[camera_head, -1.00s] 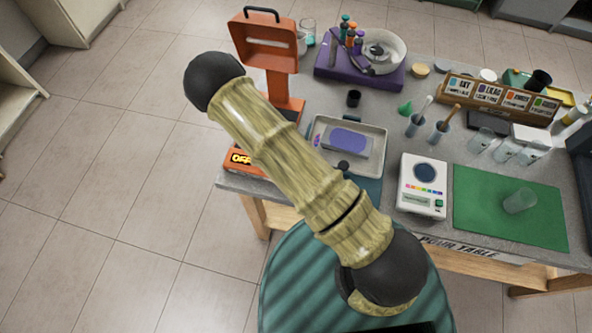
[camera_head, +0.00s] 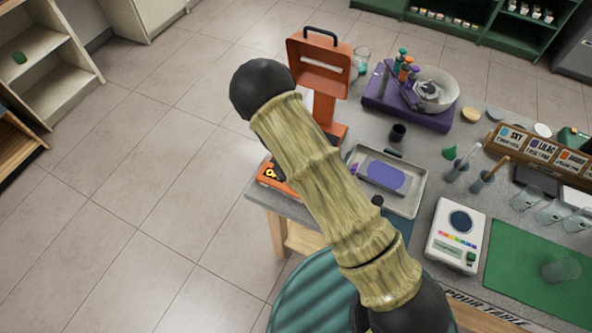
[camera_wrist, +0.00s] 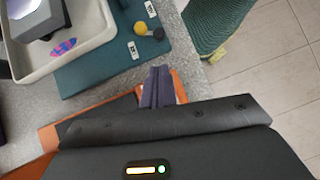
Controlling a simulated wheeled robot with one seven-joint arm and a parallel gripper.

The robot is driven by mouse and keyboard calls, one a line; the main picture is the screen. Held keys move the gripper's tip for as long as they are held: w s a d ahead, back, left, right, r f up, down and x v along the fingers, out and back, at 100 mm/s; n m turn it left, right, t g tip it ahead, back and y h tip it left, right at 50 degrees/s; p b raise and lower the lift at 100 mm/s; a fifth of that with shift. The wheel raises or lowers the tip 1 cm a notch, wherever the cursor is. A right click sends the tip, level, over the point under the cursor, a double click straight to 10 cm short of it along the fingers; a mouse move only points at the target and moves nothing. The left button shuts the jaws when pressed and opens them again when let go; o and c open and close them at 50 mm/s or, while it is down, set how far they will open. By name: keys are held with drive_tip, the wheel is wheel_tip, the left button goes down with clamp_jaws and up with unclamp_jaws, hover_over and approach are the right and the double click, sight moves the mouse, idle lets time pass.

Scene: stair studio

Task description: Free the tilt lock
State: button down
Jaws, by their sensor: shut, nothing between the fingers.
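My gripper (camera_wrist: 156,88) is shut and empty in the wrist view. Its fingertips are over the orange base (camera_wrist: 115,112) near the table edge; I cannot tell whether they touch it. In the head view the orange stand (camera_head: 318,75) rises at the table's left end, with a labelled orange base (camera_head: 270,174) partly hidden by my arm. A black knob (camera_wrist: 158,33) and a yellow piece (camera_wrist: 141,28) are on the teal mat (camera_wrist: 100,68), beside small white labels. I cannot tell which part is the tilt lock.
A metal tray (camera_head: 407,208) holds a purple-topped block. A white scale (camera_head: 443,250), green mat (camera_head: 510,285), glass cups and a purple stand (camera_head: 425,118) fill the table to the right. A striped teal stool (camera_head: 300,305) is close to the front edge. Floor at left is clear.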

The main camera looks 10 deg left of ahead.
drive_tip(key=v, duration=0.3)
drive_tip(key=b+v, duration=0.1)
drive_tip(key=shift+s+a+r, duration=0.25)
drive_tip(key=shift+a, duration=0.05)
drive_tip(key=shift+w+a+r, duration=0.15)
drive_tip(key=shift+w+r, duration=0.05)
drive_tip(key=shift+r, duration=0.3)
drive_tip(key=shift+s+a+r, duration=0.1)
drive_tip(key=shift+r, duration=0.05)
drive_tip(key=s+d+r+m+t+y, duration=0.3)
drive_tip(key=s+d+r+m, duration=0.1)
drive_tip(key=d+r, duration=0.4)
drive_tip(key=s+d+r+m+t+y, duration=0.3)
drive_tip(key=d+r+m, duration=0.4)
drive_tip(key=d, duration=0.5)
drive_tip(key=shift+s+r+m+t+y, duration=0.3)
drive_tip(key=shift+s+r+t, duration=0.1)
drive_tip(key=shift+s+r, duration=0.3)
